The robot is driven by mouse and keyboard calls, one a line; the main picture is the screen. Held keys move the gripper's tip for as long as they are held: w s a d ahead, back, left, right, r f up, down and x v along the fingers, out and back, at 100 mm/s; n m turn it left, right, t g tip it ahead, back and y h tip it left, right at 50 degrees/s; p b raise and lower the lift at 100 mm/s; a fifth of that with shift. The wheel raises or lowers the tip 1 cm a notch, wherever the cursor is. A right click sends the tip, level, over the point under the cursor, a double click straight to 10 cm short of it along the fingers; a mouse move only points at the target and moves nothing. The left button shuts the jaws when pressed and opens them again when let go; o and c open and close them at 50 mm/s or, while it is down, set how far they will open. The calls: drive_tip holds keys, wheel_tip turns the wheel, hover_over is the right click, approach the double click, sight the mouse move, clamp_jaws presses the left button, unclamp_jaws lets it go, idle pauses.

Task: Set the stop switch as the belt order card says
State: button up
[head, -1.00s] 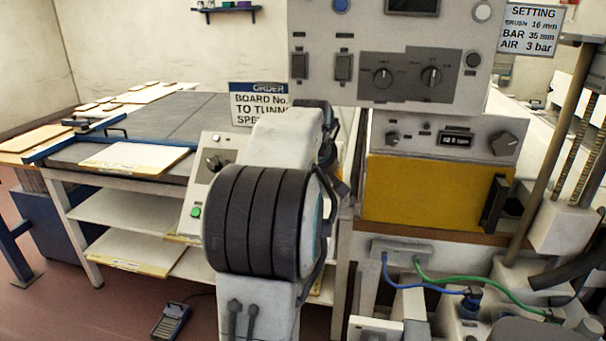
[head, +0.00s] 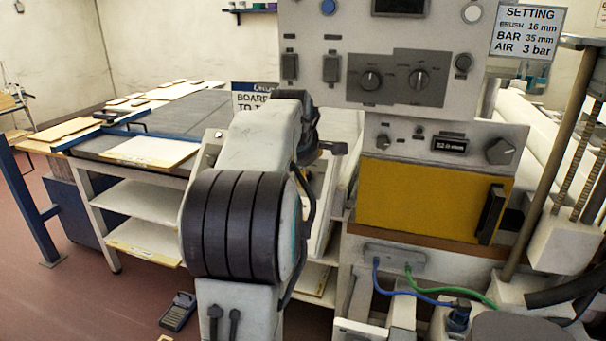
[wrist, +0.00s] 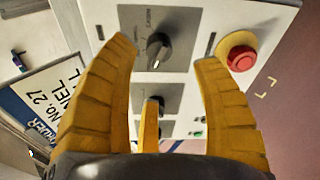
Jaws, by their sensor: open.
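In the wrist view my gripper (wrist: 165,52) is open, with ribbed yellow fingers spread before a pale control panel (wrist: 200,20). A black rotary knob (wrist: 157,52) shows between the fingertips, apart from them. A second black knob (wrist: 166,103) is lower, partly behind a narrow yellow piece, seemingly another finger. A red mushroom button (wrist: 240,58) is just right of the right fingertip. I cannot tell which control is the stop switch; the labels are unreadable. The order card (wrist: 50,98) shows "NO. 27", sideways and cut off. In the head view my arm covers much of the card (head: 250,101).
In the head view, a tall grey console (head: 330,95) and a yellow-fronted unit (head: 430,195) stand right of my arm. A SETTING card (head: 528,30) is at upper right. A table (head: 205,105) with boards is at left. A pedal (head: 178,311) lies on the floor.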

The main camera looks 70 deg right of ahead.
drive_tip(key=shift+w+d+f+n, duration=0.2)
drive_tip(key=shift+d+f+n, duration=0.35)
drive_tip(key=shift+d+f, duration=0.35)
drive_tip(key=shift+w+d+f+n, duration=0.15)
drive_tip(key=shift+d+f+n, duration=0.35)
drive_tip(key=shift+d+f, duration=0.3)
drive_tip(key=shift+w+d+f+n, duration=0.2)
drive_tip(key=shift+d+f+n, duration=0.35)
drive_tip(key=shift+d+f, duration=0.35)
drive_tip(key=shift+a, duration=0.1)
drive_tip(key=shift+c, duration=0.2)
drive_tip(key=c, duration=1.2)
drive_tip(key=shift+o, duration=0.2)
